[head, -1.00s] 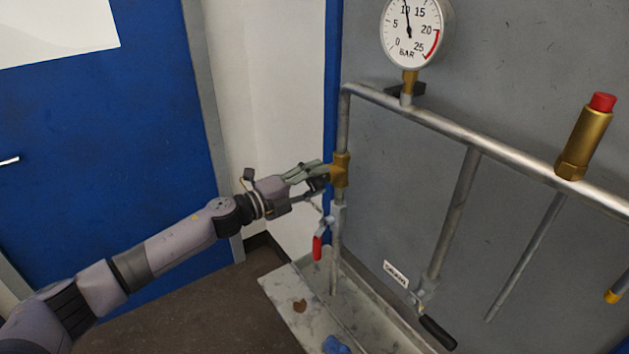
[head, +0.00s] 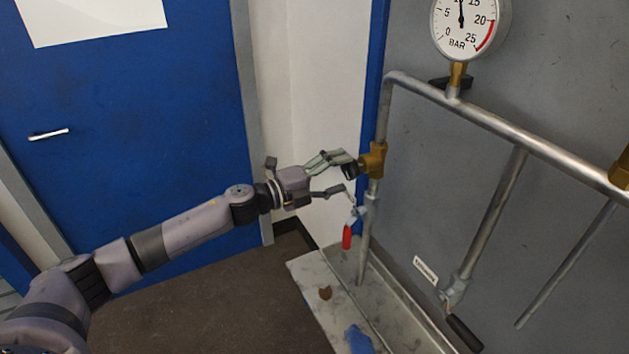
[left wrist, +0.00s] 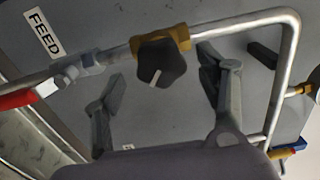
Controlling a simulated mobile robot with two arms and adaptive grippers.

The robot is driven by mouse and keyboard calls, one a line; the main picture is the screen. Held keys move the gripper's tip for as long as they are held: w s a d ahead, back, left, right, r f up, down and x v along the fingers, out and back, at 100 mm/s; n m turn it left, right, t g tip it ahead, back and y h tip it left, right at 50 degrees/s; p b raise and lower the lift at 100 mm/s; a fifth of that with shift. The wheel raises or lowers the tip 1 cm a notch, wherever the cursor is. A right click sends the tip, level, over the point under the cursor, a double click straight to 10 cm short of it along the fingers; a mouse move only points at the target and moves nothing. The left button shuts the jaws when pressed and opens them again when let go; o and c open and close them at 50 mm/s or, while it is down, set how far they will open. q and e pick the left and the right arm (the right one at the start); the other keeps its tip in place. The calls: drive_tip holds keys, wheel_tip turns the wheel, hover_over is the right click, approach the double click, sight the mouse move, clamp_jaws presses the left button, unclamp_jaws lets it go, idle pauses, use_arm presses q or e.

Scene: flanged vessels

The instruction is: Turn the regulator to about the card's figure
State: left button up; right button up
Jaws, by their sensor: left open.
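The regulator has a brass body (head: 374,160) on the upright pipe. Its black knob (left wrist: 161,62) with a white pointer line faces my left wrist camera; the line points down and left there. My left gripper (head: 353,180) is open just left of the regulator in the head view. In the left wrist view its fingers stand on either side of the knob, apart from it. The gauge (head: 464,22) is cut by the top edge; its needle points nearly straight up, around 10 bar. No card figure is readable. My right gripper is out of view.
A red-handled valve (head: 347,236) hangs just below the regulator, close to the lower finger. A FEED label (left wrist: 42,33) is beside it. A black-handled valve (head: 464,334) is at lower right. A stone-like tray (head: 313,285) lies below. A blank-looking sheet (head: 92,18) is on the blue door.

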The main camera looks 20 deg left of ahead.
use_arm(q)
drive_tip(key=v, duration=0.8)
drive_tip(key=shift+s+a, duration=0.2)
drive_tip(key=shift+s, duration=0.05)
